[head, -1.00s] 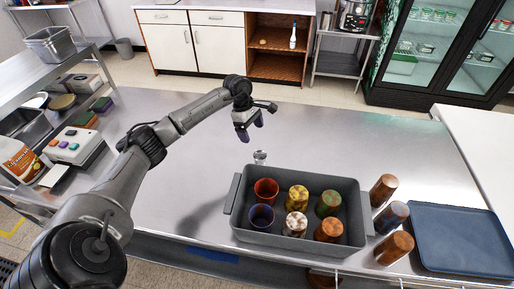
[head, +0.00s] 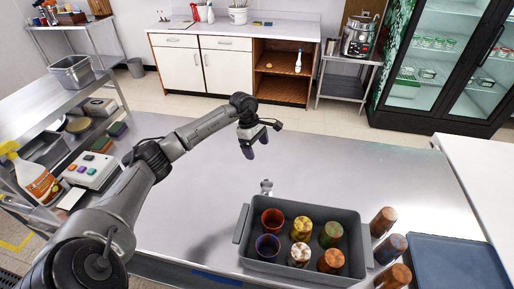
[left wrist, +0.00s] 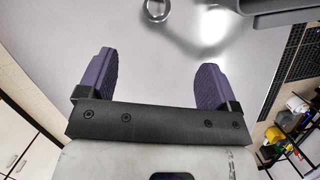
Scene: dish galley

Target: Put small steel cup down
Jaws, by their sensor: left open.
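The small steel cup (head: 266,187) stands on the steel counter just behind the grey bin. It also shows at the top of the left wrist view (left wrist: 157,10), where I look down toward its round rim. My left gripper (head: 254,148) is above the counter, behind the cup and apart from it. In the left wrist view its two purple fingers (left wrist: 152,85) are spread wide with nothing between them. My right gripper is not in view.
The grey bin (head: 241,222) holds several coloured cups. Several cups, including a blue one (head: 391,247), stand right of it, beside a blue tray (head: 456,262). A shelf rack (head: 50,95) stands at left. The counter's middle is clear.

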